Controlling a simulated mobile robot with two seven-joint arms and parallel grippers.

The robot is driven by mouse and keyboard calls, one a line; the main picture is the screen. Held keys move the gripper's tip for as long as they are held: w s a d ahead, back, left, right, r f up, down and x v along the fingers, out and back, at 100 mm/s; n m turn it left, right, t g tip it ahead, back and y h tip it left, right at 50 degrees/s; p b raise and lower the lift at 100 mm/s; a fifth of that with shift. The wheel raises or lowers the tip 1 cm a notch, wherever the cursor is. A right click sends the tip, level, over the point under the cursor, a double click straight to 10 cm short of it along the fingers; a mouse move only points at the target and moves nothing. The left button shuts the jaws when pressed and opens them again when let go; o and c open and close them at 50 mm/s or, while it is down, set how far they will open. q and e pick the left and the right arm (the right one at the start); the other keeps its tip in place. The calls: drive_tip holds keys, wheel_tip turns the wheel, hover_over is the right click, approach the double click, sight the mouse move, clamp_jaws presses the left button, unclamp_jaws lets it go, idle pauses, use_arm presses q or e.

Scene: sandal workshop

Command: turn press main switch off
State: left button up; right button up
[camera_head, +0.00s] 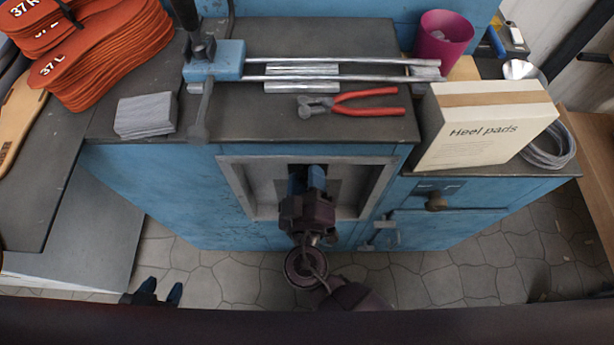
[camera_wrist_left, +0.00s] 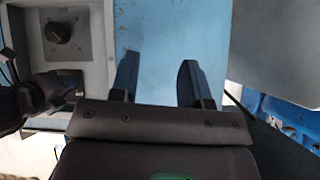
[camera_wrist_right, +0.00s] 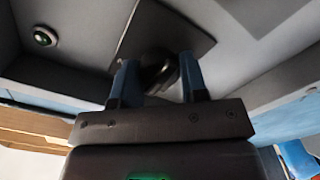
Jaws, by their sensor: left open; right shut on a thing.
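A black rotary knob, which looks like the main switch (camera_wrist_right: 158,66), sits on a dark square plate inside a grey recess in the right wrist view. My right gripper (camera_wrist_right: 160,80) has a blue finger on each side of it and is shut on it. In the head view my right gripper (camera_head: 308,180) reaches into the grey-framed recess (camera_head: 238,188) of the blue press cabinet (camera_head: 160,190) and hides the knob. My left gripper (camera_head: 158,291) is open and empty at the lower left, above the floor. In the left wrist view its fingers (camera_wrist_left: 158,85) stand apart before a blue panel.
Another dark knob (camera_wrist_left: 57,32) shows on a grey panel in the left wrist view. On the bench top lie red-handled pliers (camera_head: 350,106), a grey block (camera_head: 146,115) and a heel pads box (camera_head: 485,130).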

drive_tip(key=n, duration=0.2)
drive_tip(key=shift+r+n+p, duration=0.1)
drive_tip(key=shift+n+p, duration=0.2)
drive_tip(key=shift+n, duration=0.1)
drive_tip(key=n+p, duration=0.1)
drive_tip(key=n, duration=0.1)
drive_tip(key=shift+a+n, duration=0.1)
drive_tip(key=shift+n, duration=1)
drive_tip(key=shift+f+n+p, duration=0.2)
drive_tip(key=shift+n+p, duration=0.35)
drive_tip(key=shift+n, duration=0.55)
use_arm(q)
drive_tip(key=shift+s+a+r+n, duration=0.15)
drive_tip(key=shift+s+a+n, duration=0.25)
drive_tip(key=shift+s, duration=0.15)
use_arm(e)
drive_tip(key=shift+o, duration=0.2)
drive_tip(key=shift+n, duration=0.3)
drive_tip(key=o, duration=0.8)
use_arm(q)
drive_tip(key=shift+d+r, duration=0.1)
use_arm(e)
drive_tip(key=shift+o, duration=0.2)
